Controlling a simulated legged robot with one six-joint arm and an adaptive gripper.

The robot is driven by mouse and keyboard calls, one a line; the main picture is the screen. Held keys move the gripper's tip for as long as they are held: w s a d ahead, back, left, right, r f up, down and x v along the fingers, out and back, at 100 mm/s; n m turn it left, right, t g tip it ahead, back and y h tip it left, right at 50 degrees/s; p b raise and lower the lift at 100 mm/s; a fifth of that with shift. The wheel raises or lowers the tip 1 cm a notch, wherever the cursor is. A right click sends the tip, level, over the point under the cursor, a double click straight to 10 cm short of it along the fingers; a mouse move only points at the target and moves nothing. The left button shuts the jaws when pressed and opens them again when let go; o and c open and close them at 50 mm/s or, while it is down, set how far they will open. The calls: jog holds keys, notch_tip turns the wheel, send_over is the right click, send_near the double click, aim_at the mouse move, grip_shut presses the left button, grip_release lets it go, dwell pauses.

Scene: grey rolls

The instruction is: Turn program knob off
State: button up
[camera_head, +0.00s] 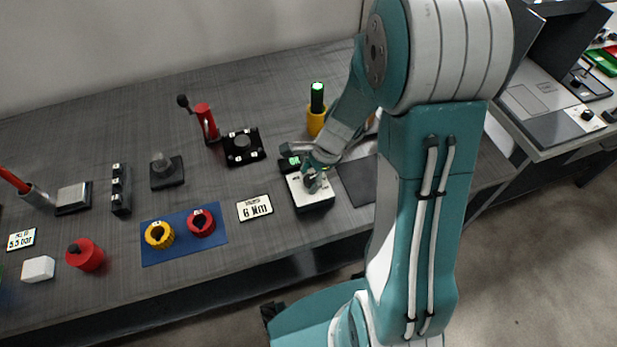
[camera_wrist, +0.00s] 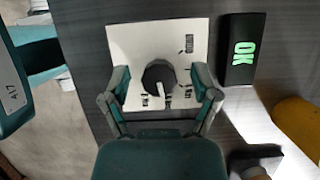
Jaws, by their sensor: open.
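The program knob (camera_wrist: 159,77) is a round dark knob with a light pointer mark. It sits on a white panel (camera_wrist: 125,38) with small dark printed labels around it. In the wrist view the pointer runs toward the lower side of the picture. My gripper (camera_wrist: 160,93) is open, with one finger on each side of the knob; I cannot tell whether either finger touches it. In the head view my gripper (camera_head: 318,172) is over the white panel box (camera_head: 312,200) and hides most of the knob.
A black display (camera_wrist: 242,48) beside the panel reads OK in green. A yellow-based cylinder with a green top (camera_head: 317,110) stands behind. A "6 Nm" plate (camera_head: 254,208) and a blue mat (camera_head: 152,252) with yellow and red rings lie to the left.

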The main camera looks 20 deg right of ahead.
jog(key=shift+a+f, duration=0.1)
jog(key=shift+f, duration=0.15)
jog(key=shift+c, duration=0.4)
jog(key=shift+d, duration=0.2)
grip_shut()
